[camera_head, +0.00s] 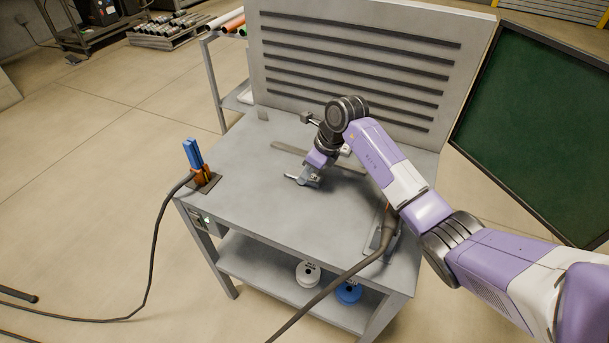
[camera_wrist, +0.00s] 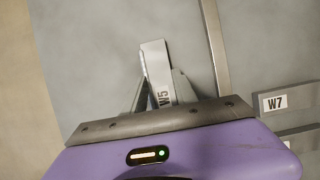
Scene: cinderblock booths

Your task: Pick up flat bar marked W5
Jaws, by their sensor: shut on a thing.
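In the head view my gripper (camera_head: 307,177) is low over the middle of the grey table, pointing down. I cannot tell whether the bar still touches the tabletop.
A bar marked W7 (camera_wrist: 275,102) lies to the right in the wrist view. A long bar (camera_head: 290,148) lies behind my gripper on the table (camera_head: 240,145). A slotted back panel (camera_head: 350,60) stands behind. A blue-handled clamp (camera_head: 194,160) stands at the left corner.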

